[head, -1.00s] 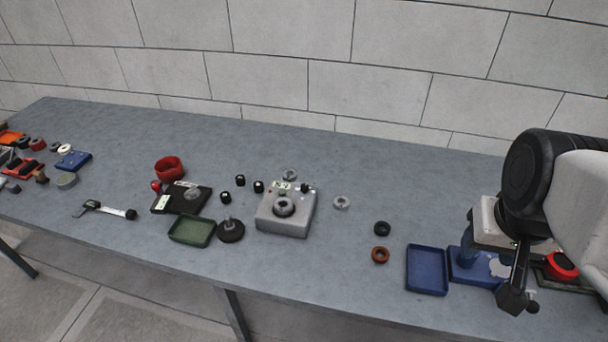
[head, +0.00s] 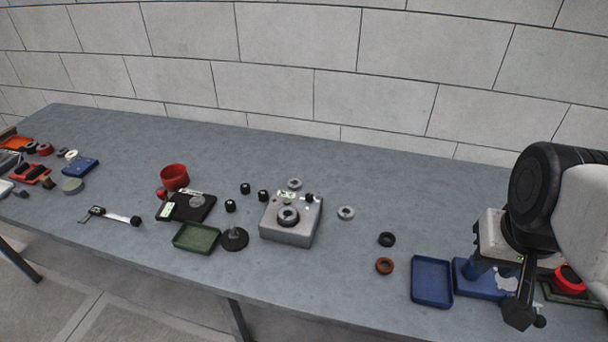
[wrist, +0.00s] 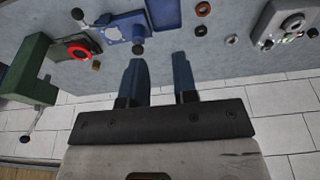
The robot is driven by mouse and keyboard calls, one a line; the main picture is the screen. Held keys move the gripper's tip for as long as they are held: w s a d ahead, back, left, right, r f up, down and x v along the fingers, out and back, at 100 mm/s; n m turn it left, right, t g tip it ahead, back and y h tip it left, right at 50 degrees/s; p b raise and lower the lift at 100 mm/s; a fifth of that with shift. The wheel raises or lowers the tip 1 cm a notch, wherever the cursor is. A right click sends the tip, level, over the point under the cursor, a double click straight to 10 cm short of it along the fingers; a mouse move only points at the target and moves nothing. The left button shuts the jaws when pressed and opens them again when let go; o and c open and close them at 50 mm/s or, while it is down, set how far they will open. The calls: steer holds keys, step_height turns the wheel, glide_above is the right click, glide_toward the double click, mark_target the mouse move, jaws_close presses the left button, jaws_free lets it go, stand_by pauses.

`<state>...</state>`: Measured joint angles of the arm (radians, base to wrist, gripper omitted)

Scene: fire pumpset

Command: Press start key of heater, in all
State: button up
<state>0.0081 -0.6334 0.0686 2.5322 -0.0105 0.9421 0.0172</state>
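The likely heater is a grey box (head: 290,226) near the middle of the bench, with a dark ring on top, a small label or display and a small red spot at its back edge. Its individual keys are too small to make out. The grey box also shows at the upper right of the wrist view (wrist: 270,18). My gripper (wrist: 159,58) is open and empty, its two blue fingers apart. In the head view it is at the far right, well away from the grey box, with its fingers partly hidden by my arm.
A blue tray (head: 432,281) and a blue fixture (head: 480,282) lie near my gripper. Loose rings (head: 386,239) lie between them and the grey box. A green tray (head: 196,238), a black plate (head: 187,207) and a red cup (head: 174,177) are left of the box. The bench's back strip is clear.

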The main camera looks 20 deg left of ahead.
jaws_close()
stand_by(1.4)
